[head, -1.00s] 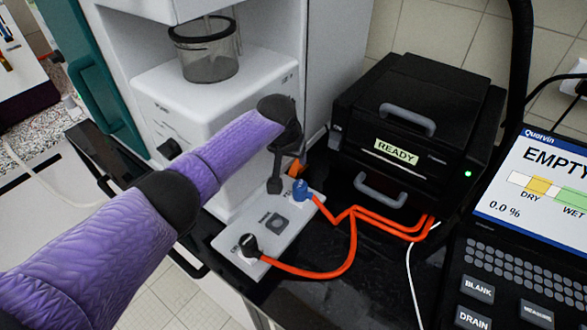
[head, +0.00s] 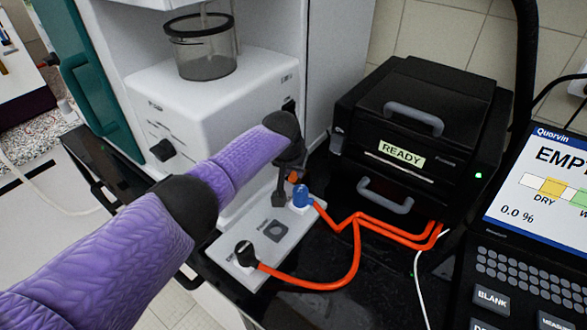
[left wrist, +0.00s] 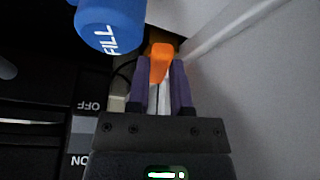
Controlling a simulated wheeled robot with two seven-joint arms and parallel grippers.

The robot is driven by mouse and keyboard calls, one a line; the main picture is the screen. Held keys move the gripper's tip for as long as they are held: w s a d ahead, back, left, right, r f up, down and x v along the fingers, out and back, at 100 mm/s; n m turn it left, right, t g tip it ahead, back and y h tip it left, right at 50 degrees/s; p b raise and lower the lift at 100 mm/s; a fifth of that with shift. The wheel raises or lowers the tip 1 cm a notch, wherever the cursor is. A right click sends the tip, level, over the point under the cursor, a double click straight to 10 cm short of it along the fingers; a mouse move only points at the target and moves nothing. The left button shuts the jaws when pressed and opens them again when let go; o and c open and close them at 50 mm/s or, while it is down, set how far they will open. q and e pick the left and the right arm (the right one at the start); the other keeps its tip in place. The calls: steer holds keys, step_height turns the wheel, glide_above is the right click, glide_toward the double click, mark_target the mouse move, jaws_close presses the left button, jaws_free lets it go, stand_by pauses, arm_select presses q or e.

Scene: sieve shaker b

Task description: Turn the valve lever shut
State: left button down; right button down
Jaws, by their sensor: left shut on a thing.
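The orange valve lever (left wrist: 161,62) stands between the two purple fingertips of my left gripper (left wrist: 161,80) in the left wrist view, and the gripper is shut on it. In the head view only a small orange bit of the lever (head: 294,178) shows beside my left gripper (head: 282,192), behind the blue knob. The blue knob marked FILL (left wrist: 108,25) is close to the lever, apart from the fingers. The lever's base and the valve body are mostly hidden by the gripper. My right gripper does not show.
A pale panel (head: 268,252) carries the blue knob (head: 300,196), a black knob (head: 245,253) and orange hoses (head: 355,240). The white shaker housing (head: 215,105) stands behind, and a black READY unit (head: 420,125) to the right. An OFF/ON switch (left wrist: 84,128) shows near the gripper.

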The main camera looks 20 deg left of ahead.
arm_select(q)
steer(key=shift+a+m, duration=0.25)
steer(key=shift+m, duration=0.45)
steer(key=c, duration=0.5)
jaws_free()
steer(key=shift+s+r+p, duration=0.1)
steer(key=shift+r+p, duration=0.2)
steer(key=shift+r, duration=0.15)
steer(key=p+v, duration=0.2)
steer(key=v, duration=0.2)
steer(key=p+v, duration=0.3)
steer(key=v, duration=0.2)
steer(key=shift+s+a, duration=0.1)
steer(key=shift+a, duration=0.1)
